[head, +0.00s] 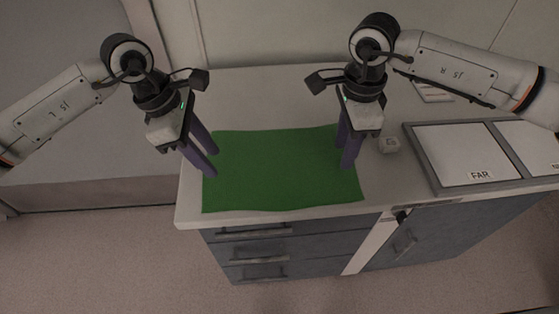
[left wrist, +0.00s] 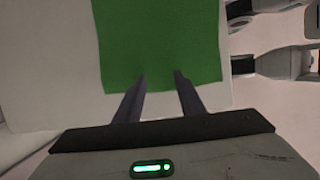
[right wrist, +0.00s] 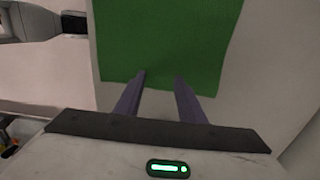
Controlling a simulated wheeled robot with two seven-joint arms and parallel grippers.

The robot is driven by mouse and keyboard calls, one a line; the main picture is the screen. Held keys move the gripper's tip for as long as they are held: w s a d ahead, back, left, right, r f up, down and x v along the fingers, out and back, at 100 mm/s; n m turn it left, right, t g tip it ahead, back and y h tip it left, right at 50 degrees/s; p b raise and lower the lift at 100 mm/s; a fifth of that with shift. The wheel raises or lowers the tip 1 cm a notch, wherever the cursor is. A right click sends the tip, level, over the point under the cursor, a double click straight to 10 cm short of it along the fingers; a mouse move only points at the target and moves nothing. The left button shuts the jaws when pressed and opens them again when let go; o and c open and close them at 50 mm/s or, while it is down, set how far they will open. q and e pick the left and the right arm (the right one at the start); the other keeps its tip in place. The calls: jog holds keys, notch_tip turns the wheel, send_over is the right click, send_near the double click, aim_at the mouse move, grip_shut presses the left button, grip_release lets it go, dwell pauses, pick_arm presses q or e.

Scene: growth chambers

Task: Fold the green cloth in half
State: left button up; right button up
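A green cloth (head: 280,172) lies flat and spread out on the white counter top, near its front edge. It also shows in the left wrist view (left wrist: 158,40) and the right wrist view (right wrist: 165,35). My left gripper (head: 213,165) is open over the cloth's left edge, its two fingers apart with nothing between them but cloth below. My right gripper (head: 347,160) is open over the cloth's right edge. In both wrist views the fingertips overlap the cloth's near edge. I cannot tell whether they touch it.
A two-part tray (head: 437,180) with a "FAR" label stands right of the cloth. Bare counter (head: 265,95) lies behind the cloth, up to the wall. Drawers (head: 262,250) are below the front edge.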

pick_arm(q)
jog(key=shift+f, duration=0.25)
pick_arm(e)
jog(key=shift+f, duration=0.25)
pick_arm(q)
jog(key=shift+f, duration=0.15)
pick_arm(e)
jog(key=shift+f, duration=0.2)
pick_arm(q)
grip_shut()
pick_arm(e)
grip_shut()
